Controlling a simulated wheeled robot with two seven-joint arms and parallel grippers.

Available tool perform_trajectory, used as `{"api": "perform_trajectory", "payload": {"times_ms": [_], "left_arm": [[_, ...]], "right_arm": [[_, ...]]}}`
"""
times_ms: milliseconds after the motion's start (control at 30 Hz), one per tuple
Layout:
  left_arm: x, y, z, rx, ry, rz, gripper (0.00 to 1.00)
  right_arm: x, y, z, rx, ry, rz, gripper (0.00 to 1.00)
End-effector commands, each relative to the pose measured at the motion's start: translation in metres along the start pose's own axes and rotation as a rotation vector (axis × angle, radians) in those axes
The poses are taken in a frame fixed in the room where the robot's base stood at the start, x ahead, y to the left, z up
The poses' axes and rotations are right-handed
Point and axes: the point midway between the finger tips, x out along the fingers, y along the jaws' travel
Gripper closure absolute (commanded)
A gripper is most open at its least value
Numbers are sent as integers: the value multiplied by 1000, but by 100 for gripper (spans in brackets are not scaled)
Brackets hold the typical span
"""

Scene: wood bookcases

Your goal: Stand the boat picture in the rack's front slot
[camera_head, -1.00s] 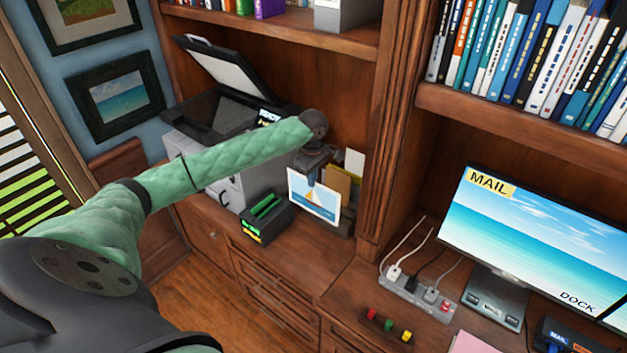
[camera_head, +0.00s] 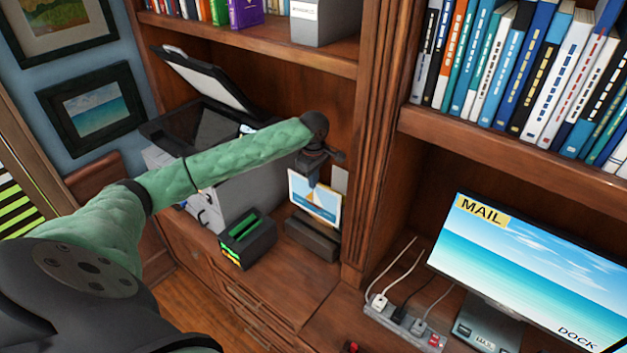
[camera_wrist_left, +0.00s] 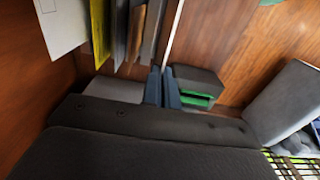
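My left gripper (camera_head: 313,179) is shut on the top edge of the boat picture (camera_head: 315,203), a pale-bordered blue card with a light sail shape. The picture is upright, just above or at the front of the dark rack (camera_head: 311,239); I cannot tell whether its lower edge is inside the front slot. In the left wrist view the gripper fingers (camera_wrist_left: 162,90) pinch the picture (camera_wrist_left: 173,35), seen nearly edge-on as a thin pale strip. The rack's body is mostly hidden there. My right gripper is not in view.
A black box with green-lit slots (camera_head: 247,238) stands left of the rack. A grey printer with its lid raised (camera_head: 205,125) is behind it. A white card (camera_head: 340,180) stands behind the picture. A wooden upright (camera_head: 372,130) is close on the right.

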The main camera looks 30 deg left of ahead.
Motion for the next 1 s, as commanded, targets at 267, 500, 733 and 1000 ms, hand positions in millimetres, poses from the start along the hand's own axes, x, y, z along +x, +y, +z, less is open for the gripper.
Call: {"api": "perform_trajectory", "payload": {"times_ms": [267, 500, 733, 1000], "left_arm": [[3, 0, -1, 0, 3, -1, 100], [18, 0, 0, 0, 1, -1, 100], [37, 0, 0, -1, 2, -2, 100], [54, 0, 0, 0, 2, -1, 100]], "right_arm": [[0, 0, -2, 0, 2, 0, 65], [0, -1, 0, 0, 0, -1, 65], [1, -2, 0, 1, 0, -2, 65], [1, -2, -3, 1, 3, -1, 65]]}}
